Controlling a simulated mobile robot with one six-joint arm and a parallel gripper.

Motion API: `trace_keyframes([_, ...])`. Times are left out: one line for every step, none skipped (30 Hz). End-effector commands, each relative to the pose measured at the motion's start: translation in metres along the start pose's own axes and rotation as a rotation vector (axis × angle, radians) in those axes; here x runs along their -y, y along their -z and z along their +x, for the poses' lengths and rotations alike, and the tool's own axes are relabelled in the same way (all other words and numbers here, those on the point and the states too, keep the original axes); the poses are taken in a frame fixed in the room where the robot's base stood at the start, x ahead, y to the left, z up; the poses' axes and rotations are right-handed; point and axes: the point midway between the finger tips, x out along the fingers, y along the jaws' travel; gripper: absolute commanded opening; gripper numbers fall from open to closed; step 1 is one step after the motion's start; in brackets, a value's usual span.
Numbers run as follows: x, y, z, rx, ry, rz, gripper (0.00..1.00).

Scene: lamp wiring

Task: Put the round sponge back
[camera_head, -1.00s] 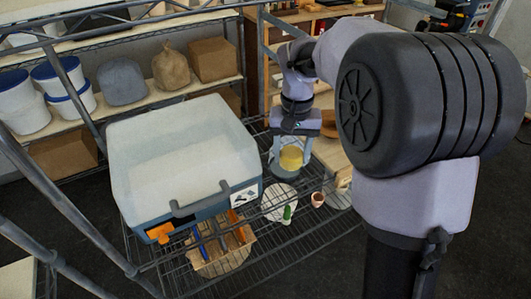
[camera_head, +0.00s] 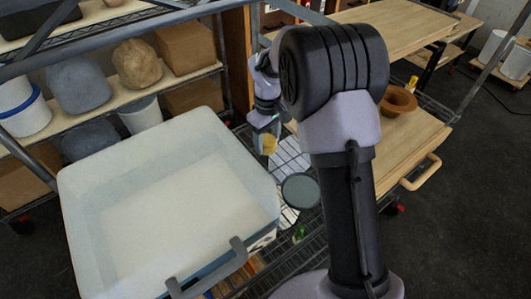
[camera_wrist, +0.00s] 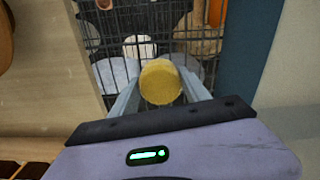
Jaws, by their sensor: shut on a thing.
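The round sponge (camera_wrist: 160,82) is a short yellow disc between my two grey fingers in the wrist view. My gripper (camera_wrist: 155,90) is shut on it. In the head view my gripper (camera_head: 266,135) hangs above the wire shelf, right of the large white tub, with the sponge (camera_head: 269,144) small and partly hidden at the fingertips. A round dark grey-green item (camera_head: 301,190) lies below and to the right of the sponge. I cannot tell whether it is a container or a flat disc.
The large white tub (camera_head: 72,195) stands close on the left. A wooden table (camera_head: 425,137) with a brown bowl (camera_head: 398,101) is on the right, partly behind my arm. A small green item (camera_head: 299,232) is on the wire shelf. A back shelf (camera_head: 190,78) holds bags and boxes.

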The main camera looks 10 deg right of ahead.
Motion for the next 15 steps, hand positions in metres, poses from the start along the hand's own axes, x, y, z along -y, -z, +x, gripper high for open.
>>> trace_keyframes([0.000, 0.000, 0.013, 0.001, 0.001, 0.001, 0.10])
trace_keyframes([0.000, 0.000, 0.019, 0.001, 0.000, 0.000, 0.10])
trace_keyframes([0.000, -0.001, 0.029, 0.002, 0.001, 0.000, 0.10])
trace_keyframes([0.000, -0.001, 0.036, 0.002, 0.001, 0.000, 0.10])
trace_keyframes([0.000, 0.000, 0.042, 0.001, 0.001, 0.000, 0.10])
trace_keyframes([0.000, 0.000, 0.047, 0.001, 0.001, 0.000, 0.10])
trace_keyframes([0.000, 0.000, 0.048, 0.001, 0.001, 0.001, 0.10])
trace_keyframes([0.000, 0.000, 0.047, 0.000, 0.001, 0.001, 0.10])
trace_keyframes([0.000, 0.000, 0.045, 0.000, 0.000, 0.001, 0.10])
trace_keyframes([0.000, 0.000, 0.044, 0.000, 0.000, 0.001, 0.10])
trace_keyframes([0.000, 0.000, 0.044, 0.000, 0.000, 0.001, 0.10])
trace_keyframes([0.000, 0.000, 0.044, 0.000, 0.000, 0.001, 0.10])
trace_keyframes([0.000, 0.000, 0.044, 0.000, 0.000, 0.001, 0.10])
trace_keyframes([0.000, 0.000, 0.045, 0.000, 0.000, 0.001, 0.10])
trace_keyframes([0.000, 0.000, 0.046, 0.000, 0.000, 0.001, 0.10])
